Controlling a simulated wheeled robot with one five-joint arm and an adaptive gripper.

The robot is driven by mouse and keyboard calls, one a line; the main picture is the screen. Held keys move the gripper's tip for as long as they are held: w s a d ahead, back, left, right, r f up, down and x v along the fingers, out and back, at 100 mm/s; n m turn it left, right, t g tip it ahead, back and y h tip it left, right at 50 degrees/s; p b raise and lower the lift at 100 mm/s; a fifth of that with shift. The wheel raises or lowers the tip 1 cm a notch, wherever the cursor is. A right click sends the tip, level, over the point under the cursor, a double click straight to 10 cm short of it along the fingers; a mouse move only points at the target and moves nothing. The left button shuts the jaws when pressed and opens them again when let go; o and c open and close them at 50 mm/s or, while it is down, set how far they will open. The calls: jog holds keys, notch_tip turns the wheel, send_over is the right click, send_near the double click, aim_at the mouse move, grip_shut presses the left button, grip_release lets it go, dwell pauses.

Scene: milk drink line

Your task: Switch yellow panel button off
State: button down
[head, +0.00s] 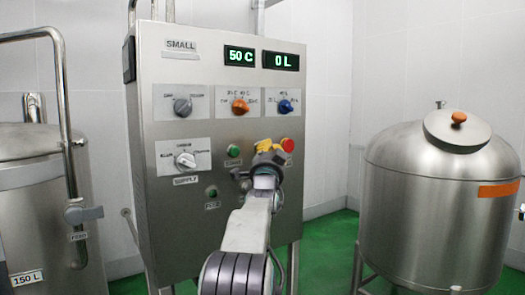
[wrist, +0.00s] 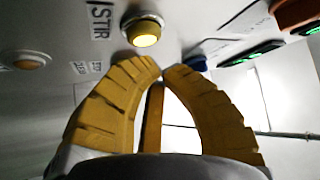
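The yellow panel button (wrist: 145,30) shows in the wrist view with a lit yellow face in a round metal ring, beside a STIR label.
Steel tanks stand left (head: 35,235) and right (head: 430,210). Green floor shows between.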

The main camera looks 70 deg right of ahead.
jog(key=shift+w+d, duration=0.15)
dwell(0.5)
jog(key=shift+w+d+b, duration=0.15)
jog(key=shift+w+b, duration=0.05)
jog(key=shift+b, duration=0.1)
